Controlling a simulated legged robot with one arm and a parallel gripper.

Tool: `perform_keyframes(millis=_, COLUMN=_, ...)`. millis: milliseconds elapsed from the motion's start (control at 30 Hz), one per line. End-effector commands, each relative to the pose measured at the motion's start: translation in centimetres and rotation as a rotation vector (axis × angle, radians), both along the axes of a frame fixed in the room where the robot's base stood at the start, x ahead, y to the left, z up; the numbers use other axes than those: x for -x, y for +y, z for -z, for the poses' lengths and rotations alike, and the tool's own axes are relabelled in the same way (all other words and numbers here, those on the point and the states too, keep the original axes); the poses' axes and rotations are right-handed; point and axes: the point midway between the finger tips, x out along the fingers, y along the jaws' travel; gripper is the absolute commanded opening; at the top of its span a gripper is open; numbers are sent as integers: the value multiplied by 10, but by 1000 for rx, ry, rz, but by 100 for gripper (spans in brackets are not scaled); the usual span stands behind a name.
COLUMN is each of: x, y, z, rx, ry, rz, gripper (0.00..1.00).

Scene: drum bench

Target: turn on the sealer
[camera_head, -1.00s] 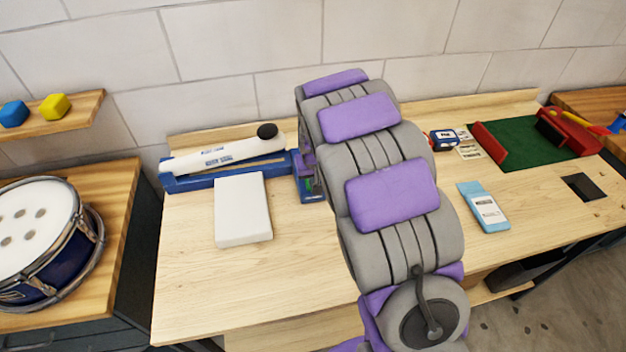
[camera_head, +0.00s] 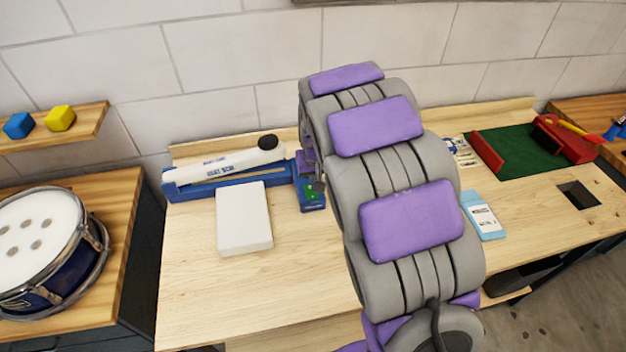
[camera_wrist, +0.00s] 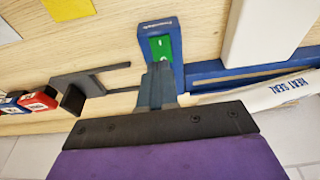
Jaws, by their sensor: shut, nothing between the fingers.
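The sealer has a blue base (camera_head: 215,190) and a white lever arm (camera_head: 228,160) with a black knob; it lies at the back left of the bench. Its blue end block carries a green switch panel (camera_head: 311,193), which also shows in the wrist view (camera_wrist: 166,47) with a small white mark on it. My gripper (camera_wrist: 159,70) is shut and empty. Its fingertips are at the lower edge of the green panel in the wrist view; I cannot tell whether they touch it. In the head view my arm hides most of the gripper.
A white block (camera_head: 243,218) lies in front of the sealer. A blue-and-white packet (camera_head: 483,216) and a green mat (camera_head: 515,150) with red edges are to the right. A drum (camera_head: 45,240) stands at the left. The bench front is clear.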

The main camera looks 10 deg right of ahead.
Motion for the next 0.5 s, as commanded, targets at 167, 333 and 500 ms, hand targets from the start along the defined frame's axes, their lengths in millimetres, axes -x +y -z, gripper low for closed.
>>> perform_keyframes(millis=167, x=16, y=0, z=-36, rx=0, ry=-5, rz=-1, gripper=0)
perform_keyframes(millis=333, x=28, y=0, z=-56, rx=0, ry=-2, rz=-1, gripper=0)
perform_keyframes(millis=500, x=31, y=0, z=-60, rx=1, ry=1, rz=-1, gripper=0)
